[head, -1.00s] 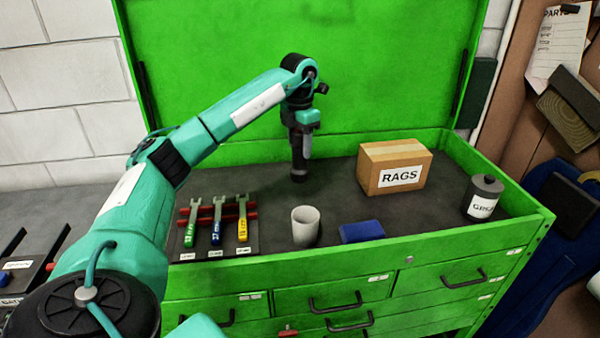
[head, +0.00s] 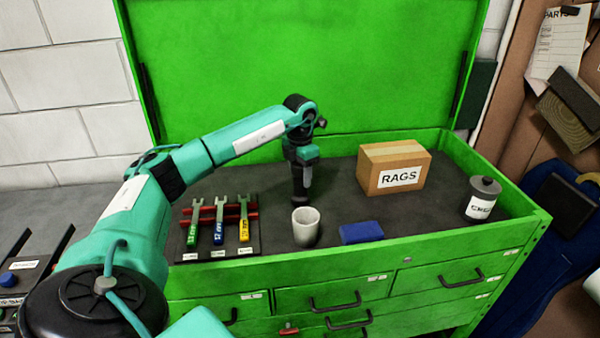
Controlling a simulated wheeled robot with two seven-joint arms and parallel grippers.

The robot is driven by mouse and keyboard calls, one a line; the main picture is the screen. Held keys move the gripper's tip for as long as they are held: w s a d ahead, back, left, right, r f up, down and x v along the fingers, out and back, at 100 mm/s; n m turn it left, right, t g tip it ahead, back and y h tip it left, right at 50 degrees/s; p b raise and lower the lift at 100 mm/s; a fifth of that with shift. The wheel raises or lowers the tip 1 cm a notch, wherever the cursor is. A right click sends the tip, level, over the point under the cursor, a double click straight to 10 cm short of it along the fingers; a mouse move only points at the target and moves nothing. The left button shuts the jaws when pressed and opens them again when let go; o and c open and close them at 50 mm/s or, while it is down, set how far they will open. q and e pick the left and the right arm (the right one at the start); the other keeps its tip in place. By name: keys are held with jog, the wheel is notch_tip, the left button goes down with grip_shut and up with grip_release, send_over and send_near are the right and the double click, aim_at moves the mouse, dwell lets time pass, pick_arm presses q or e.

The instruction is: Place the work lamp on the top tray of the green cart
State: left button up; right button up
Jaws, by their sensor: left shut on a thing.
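The work lamp (head: 299,188) is a dark, upright cylinder with a grey section, in the middle of the head view. My left gripper (head: 301,163) points down and is shut on its upper part. The lamp is over the dark top tray of the green cart (head: 335,198), just behind the white cup. Its lower end is close to the cup's rim; I cannot tell whether it touches the tray. My right gripper is not in view.
A white cup (head: 306,228), blue block (head: 361,232), RAGS box (head: 395,168) and labelled canister (head: 482,198) stand on the tray. A wrench holder (head: 218,229) with three wrenches is at left. The raised green lid (head: 300,65) stands behind. Bare tray shows right of centre.

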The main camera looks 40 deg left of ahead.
pick_arm(q)
jog(key=o, duration=1.2)
jog(key=shift+f, duration=0.1)
jog(key=shift+r, duration=0.45)
notch_tip(320, 180, up, 10)
jog(key=b, duration=0.2)
jog(key=shift+b, duration=0.4)
jog(key=shift+r, duration=0.7)
